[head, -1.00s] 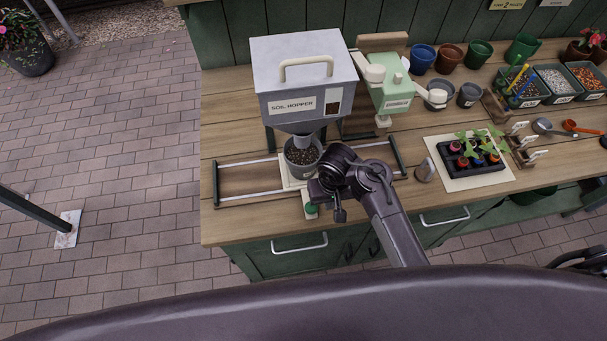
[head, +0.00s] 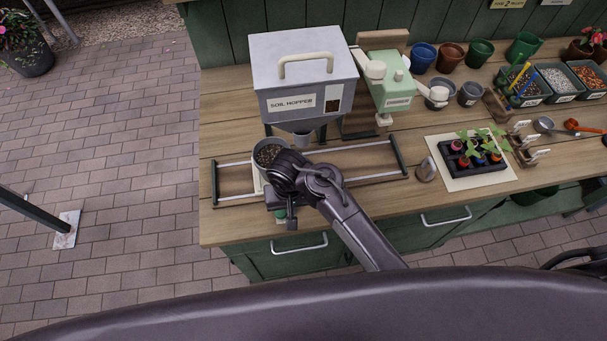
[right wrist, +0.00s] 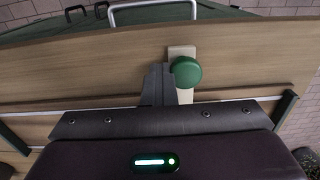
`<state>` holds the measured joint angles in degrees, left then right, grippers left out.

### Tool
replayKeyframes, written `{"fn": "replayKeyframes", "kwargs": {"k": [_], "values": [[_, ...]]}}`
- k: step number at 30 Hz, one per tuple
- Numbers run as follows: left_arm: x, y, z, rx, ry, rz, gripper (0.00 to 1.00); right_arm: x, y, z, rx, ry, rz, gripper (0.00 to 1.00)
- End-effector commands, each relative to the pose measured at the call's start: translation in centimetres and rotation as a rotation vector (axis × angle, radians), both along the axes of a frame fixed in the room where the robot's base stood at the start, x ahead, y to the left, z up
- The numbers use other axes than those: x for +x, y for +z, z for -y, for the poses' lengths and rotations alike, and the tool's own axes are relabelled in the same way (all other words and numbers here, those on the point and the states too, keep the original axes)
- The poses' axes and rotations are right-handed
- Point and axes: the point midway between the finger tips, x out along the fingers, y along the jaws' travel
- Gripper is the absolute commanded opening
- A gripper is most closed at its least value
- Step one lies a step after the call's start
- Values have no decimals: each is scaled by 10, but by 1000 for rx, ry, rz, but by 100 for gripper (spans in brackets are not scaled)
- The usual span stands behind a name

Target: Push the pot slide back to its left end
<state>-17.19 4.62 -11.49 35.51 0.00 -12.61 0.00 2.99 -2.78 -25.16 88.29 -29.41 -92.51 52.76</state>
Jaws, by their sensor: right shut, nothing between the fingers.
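The pot slide's carriage (head: 258,181) is a pale plate on two rails, left of the rails' middle. It carries a dark grey pot (head: 268,152) full of soil, now left of the hopper's spout. A gap remains between the carriage and the left end bar (head: 215,183). The carriage's green knob (right wrist: 186,72) sticks out at the front and also shows in the head view (head: 281,212). My right gripper (right wrist: 157,84) is shut and empty, close beside the knob on its right side as the head view sees it. I cannot tell whether they touch. My left gripper is out of view.
The soil hopper (head: 304,80) stands over the rails, its spout (head: 302,138) above the track. The green press (head: 390,85) and a seedling tray (head: 475,160) are to the right. The rails left of the carriage are clear.

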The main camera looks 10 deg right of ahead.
Motion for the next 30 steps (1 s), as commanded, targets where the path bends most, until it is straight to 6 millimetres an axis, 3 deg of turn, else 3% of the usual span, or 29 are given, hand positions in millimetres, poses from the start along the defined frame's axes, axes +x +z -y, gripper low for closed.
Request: {"fn": "replayKeyframes", "kwargs": {"k": [23, 30], "values": [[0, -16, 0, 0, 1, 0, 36, -3, -1, -88, 3, 3, 2, 0], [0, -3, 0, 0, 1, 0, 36, -3, 9, -84, 1, 1, 1, 0]]}}
